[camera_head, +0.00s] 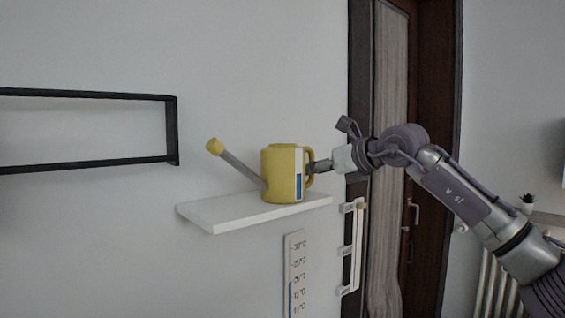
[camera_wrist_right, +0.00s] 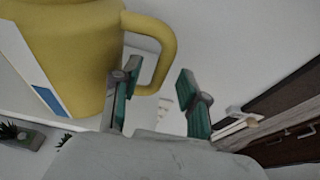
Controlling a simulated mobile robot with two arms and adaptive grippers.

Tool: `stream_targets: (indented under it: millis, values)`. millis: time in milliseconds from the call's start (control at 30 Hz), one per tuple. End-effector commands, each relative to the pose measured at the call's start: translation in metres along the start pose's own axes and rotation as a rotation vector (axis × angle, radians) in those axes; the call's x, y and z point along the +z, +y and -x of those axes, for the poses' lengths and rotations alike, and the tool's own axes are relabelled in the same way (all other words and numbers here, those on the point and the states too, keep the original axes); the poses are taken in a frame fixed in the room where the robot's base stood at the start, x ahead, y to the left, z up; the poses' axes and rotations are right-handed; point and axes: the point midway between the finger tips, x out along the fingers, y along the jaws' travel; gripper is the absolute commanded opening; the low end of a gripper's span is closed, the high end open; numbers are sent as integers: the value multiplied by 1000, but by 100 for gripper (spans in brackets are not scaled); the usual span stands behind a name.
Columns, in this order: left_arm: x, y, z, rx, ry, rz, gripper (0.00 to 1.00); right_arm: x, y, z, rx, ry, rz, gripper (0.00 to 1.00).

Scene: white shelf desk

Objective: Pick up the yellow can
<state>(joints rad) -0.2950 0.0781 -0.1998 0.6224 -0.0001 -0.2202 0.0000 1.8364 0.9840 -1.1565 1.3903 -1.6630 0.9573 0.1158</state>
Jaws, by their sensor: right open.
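The yellow can (camera_head: 281,174) is a watering can with a long grey spout and a yellow tip. It stands upright on a small white wall shelf (camera_head: 222,214), spout to the left and handle to the right. My right gripper (camera_head: 314,167) is at the handle side. In the right wrist view the can body (camera_wrist_right: 75,50) fills the upper left, with its handle (camera_wrist_right: 160,42) close to the fingers. The right gripper (camera_wrist_right: 155,100) is open, its two green-padded fingers apart. One finger overlaps the handle opening; whether they touch is unclear. My left gripper is not in view.
A black wall frame (camera_head: 172,130) hangs at the left. A thermometer board (camera_head: 295,275) is below the shelf. A white rail (camera_head: 354,245) and a dark door (camera_head: 427,150) are to the right. The wall above the can is clear.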

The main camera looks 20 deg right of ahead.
Motion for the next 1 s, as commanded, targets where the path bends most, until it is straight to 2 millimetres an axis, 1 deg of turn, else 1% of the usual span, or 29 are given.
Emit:
stream_targets:
  millis: [33,133,367,600,633,1000]
  values:
    - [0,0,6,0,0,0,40,3,0,-5,0,2,-1,44]
    - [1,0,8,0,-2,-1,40,1,0,-12,0,0,0,44]
    - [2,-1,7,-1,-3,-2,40,0,0,-14,0,-1,0,44]
    - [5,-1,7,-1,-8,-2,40,0,0,-13,0,-1,-1,4]
    - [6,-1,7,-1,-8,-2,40,0,0,-13,0,-1,-1,0]
    - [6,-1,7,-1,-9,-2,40,2,0,-12,1,-5,-2,0]
